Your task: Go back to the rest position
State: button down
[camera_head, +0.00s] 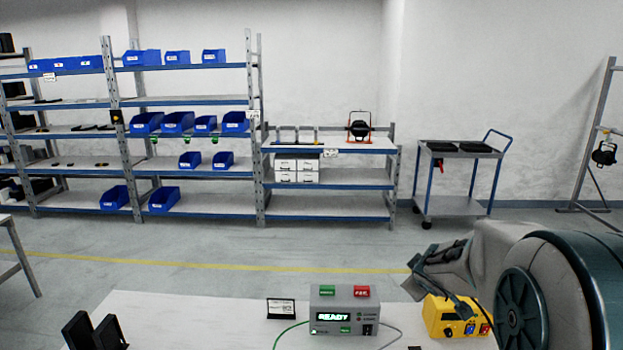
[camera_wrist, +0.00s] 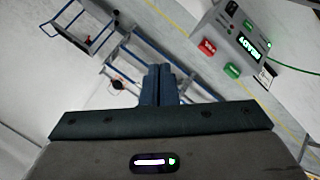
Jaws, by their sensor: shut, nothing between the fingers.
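My gripper (camera_wrist: 160,85) shows in the wrist view with its two fingers together and nothing between them. In the head view my arm comes in from the right, and the gripper end (camera_head: 440,268) hangs above the right part of the white table (camera_head: 190,310), close to a yellow box (camera_head: 457,318). The fingertips are hard to make out there. A grey control box (camera_head: 341,318) with a lit READY display, a green button and a red button stands on the table to the left of my gripper. The control box also shows at the upper right of the wrist view (camera_wrist: 232,40).
A small sign (camera_head: 281,308) and black items (camera_head: 92,332) are on the table. Beyond a yellow floor line stand shelves (camera_head: 180,172) with blue bins, a lamp (camera_head: 359,127) on the lower rack, and a trolley (camera_head: 455,200). The floor between is clear.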

jog(key=s+a+m+g+y, duration=0.1)
jog(key=s+a, duration=0.4)
jog(key=s, duration=0.9)
jog(key=s+a+m+g+y, duration=0.1)
jog(key=s+a+m+g, duration=0.3)
jog(key=s, duration=1)
jog(key=shift+a+r+m+g+y, duration=0.35)
jog(key=shift+a+m, duration=0.35)
jog(key=shift+m, duration=0.3)
jog(key=shift+d, duration=0.15)
dwell(0.6)
